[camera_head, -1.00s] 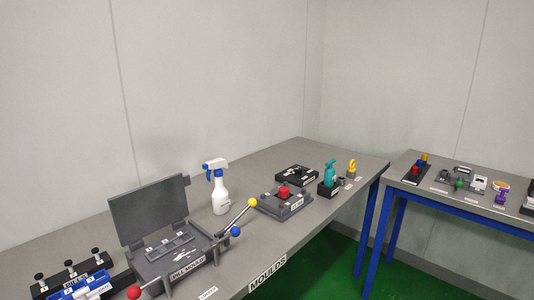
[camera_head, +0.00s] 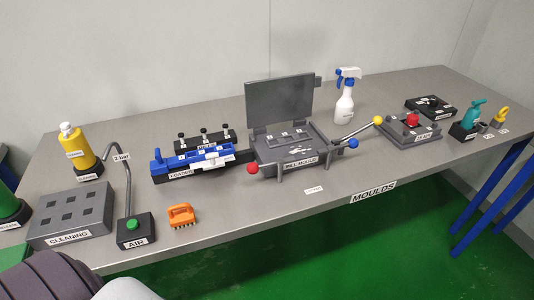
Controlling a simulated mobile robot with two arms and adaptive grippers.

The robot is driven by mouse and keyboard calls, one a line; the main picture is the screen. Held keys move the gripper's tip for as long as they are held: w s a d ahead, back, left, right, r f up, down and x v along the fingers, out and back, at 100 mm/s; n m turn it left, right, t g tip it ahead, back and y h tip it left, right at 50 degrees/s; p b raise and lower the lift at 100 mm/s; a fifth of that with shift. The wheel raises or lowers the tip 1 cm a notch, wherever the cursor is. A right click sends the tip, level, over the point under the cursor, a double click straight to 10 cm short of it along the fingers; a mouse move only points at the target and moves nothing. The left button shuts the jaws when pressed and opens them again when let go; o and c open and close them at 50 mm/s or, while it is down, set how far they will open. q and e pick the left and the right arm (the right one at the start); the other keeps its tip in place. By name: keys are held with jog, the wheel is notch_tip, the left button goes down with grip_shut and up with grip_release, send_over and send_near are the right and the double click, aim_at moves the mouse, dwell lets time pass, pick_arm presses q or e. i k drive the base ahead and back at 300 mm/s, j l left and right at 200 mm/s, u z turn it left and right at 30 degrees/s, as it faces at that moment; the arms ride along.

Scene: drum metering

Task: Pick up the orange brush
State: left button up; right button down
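The orange brush (camera_head: 182,214) lies on the grey table (camera_head: 255,205) near its front edge, in the head view. It has an orange handle on top and pale bristles below. It sits just right of the black AIR block and in front of the blue loader. Nothing touches it. Neither of my grippers shows. A dark ribbed part and a light grey part of my own body show at the bottom left corner, in front of the table.
The AIR block (camera_head: 136,231) with a green button and bent pipe stands left of the brush. The CLEANING block (camera_head: 72,216), yellow bottle (camera_head: 77,147), blue loader (camera_head: 188,164), pill mould (camera_head: 290,149) and spray bottle (camera_head: 345,100) stand around. Table right of the brush is clear.

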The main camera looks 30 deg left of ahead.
aim_at(177, 218)
jog(key=u, duration=1.65)
